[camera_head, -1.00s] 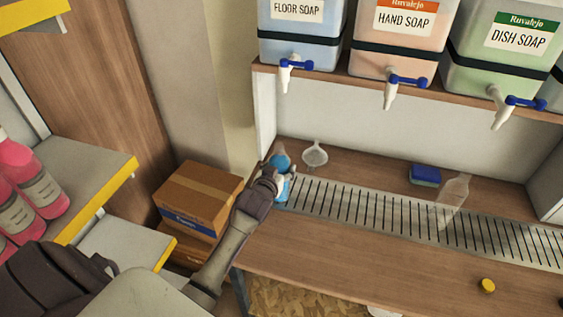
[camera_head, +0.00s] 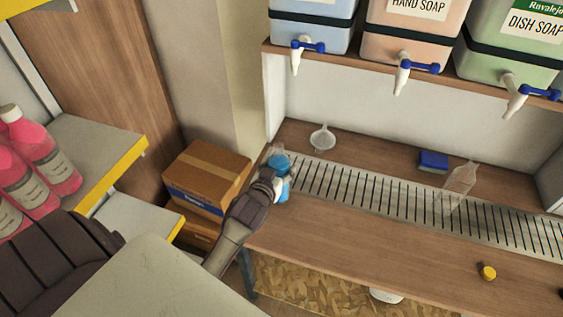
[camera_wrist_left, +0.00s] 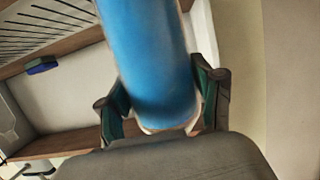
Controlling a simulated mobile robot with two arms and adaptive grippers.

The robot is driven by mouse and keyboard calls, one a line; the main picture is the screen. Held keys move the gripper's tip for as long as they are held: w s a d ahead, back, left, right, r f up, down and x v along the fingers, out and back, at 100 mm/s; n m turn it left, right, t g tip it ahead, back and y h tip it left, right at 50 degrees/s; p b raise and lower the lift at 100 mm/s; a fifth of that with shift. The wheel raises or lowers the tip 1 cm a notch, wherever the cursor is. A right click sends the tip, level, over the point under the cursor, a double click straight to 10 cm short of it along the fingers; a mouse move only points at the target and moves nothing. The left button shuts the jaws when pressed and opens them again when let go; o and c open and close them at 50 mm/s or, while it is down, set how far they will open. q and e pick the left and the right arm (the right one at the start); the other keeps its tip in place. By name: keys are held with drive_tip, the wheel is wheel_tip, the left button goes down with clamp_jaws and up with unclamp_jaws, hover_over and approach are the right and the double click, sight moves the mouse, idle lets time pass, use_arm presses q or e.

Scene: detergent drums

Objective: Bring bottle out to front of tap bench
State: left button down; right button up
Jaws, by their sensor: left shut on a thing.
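My left gripper (camera_head: 274,185) is shut on a bottle of blue liquid (camera_head: 282,190) at the left end of the tap bench (camera_head: 340,231). The bottle's upper part looks clear. In the left wrist view the blue bottle (camera_wrist_left: 150,65) fills the middle, with the green-padded fingers of the left gripper (camera_wrist_left: 165,105) on both sides. The gripper hides part of the bottle in the head view. I cannot tell whether its base touches the bench. My right gripper is not in view.
An empty clear bottle (camera_head: 459,184) stands on the drip grate (camera_head: 400,204). A clear funnel (camera_head: 322,138), a blue sponge (camera_head: 433,161) and a yellow cap (camera_head: 488,272) are on the bench. Boxes (camera_head: 206,176) stand at the left.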

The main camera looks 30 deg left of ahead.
use_arm(q)
drive_tip(key=s+d+p, duration=0.1)
drive_tip(key=s+p, duration=0.1)
drive_tip(key=s, duration=0.4)
drive_tip(key=shift+d, duration=0.2)
idle(0.4)
drive_tip(key=shift+c, duration=1)
unclamp_jaws()
drive_tip(key=shift+o, duration=0.6)
drive_tip(key=v, duration=1.2)
